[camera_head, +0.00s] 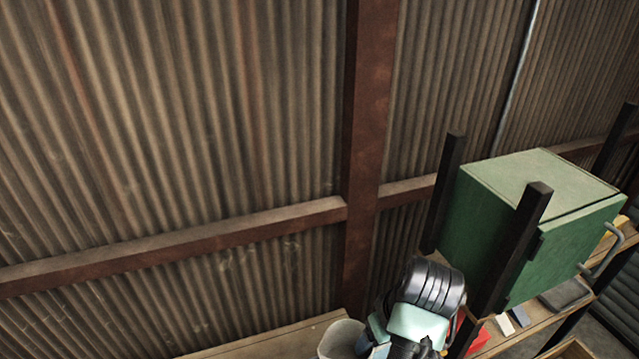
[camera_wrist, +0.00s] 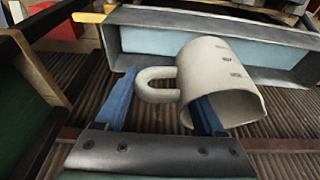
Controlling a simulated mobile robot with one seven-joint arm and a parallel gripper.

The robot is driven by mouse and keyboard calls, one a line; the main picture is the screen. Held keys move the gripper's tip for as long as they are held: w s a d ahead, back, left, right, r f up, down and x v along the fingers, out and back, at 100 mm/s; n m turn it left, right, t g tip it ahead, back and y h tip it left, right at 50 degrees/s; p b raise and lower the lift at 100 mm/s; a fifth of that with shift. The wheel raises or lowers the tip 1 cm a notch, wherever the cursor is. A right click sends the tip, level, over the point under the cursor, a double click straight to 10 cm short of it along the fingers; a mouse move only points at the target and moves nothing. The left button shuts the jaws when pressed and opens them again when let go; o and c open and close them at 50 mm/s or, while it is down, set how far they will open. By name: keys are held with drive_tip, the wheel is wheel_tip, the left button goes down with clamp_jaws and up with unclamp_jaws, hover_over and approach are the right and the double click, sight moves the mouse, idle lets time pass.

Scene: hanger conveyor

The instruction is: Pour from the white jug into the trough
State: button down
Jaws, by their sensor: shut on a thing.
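The white jug (camera_wrist: 222,75) is in the middle of the wrist view, with its looped handle (camera_wrist: 157,73) to the left. My gripper (camera_wrist: 166,98) has its blue fingers either side of the handle area and is shut on the jug. The jug looks tilted, with its rim toward the lower right; its contents are hidden. A long grey trough (camera_wrist: 200,20) with a pale blue inside lies behind the jug in this view. In the head view, only part of the jug (camera_head: 338,338) shows at the bottom edge, beside my wrist. I cannot make out the trough there.
A green cabinet (camera_head: 540,205) stands between dark posts (camera_head: 450,180) at the right, close to my arm. A corrugated wall (camera_head: 180,130) with rusty beams rises behind. A wooden surface (camera_head: 270,342) lies at the bottom. Small red and blue items sit below the cabinet.

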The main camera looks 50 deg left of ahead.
drive_tip(key=shift+s+r, duration=0.1)
drive_tip(key=shift+r, duration=1.45)
